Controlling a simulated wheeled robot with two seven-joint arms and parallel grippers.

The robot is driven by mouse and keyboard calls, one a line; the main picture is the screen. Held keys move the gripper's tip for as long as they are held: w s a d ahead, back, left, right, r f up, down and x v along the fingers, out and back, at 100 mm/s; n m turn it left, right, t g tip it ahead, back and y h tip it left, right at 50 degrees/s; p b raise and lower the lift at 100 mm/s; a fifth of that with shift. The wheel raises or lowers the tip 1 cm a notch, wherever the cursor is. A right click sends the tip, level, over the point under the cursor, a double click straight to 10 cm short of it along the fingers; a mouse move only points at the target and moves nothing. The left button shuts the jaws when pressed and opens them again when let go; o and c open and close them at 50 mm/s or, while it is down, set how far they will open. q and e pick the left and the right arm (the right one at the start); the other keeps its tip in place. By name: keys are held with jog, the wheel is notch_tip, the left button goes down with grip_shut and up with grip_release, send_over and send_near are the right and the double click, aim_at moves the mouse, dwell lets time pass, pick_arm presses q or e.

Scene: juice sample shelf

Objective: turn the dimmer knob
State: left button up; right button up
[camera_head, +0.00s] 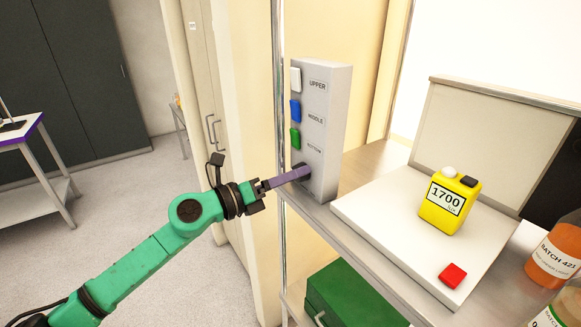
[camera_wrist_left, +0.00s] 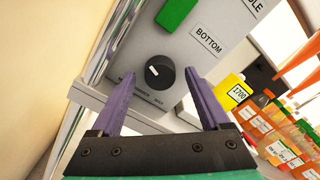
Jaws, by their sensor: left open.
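The dimmer knob (camera_wrist_left: 159,73) is a black round knob with a white mark, low on the grey control box (camera_head: 329,137). In the wrist view it sits between and beyond the fingertips of my open left gripper (camera_wrist_left: 158,82), with no clear contact visible. In the head view, my left gripper (camera_head: 304,171) has its purple fingers at the lower front of the box. The knob (camera_head: 302,170) is mostly hidden there by the fingers. My right gripper is not in view.
The box has white, blue and green switches (camera_head: 295,139) above the knob. A metal shelf post (camera_head: 278,100) stands close beside my left fingers. A yellow meter (camera_head: 446,203) reading 1700, a red block (camera_head: 452,275) and juice bottles (camera_head: 556,252) stand to the right.

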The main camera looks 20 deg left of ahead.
pick_arm(q)
jog(key=shift+w+d+f, duration=0.1)
jog(key=shift+d, duration=0.05)
grip_shut()
jog(key=n+p, duration=0.1)
jog(key=n, duration=0.2)
jog(key=shift+p, duration=0.35)
grip_release()
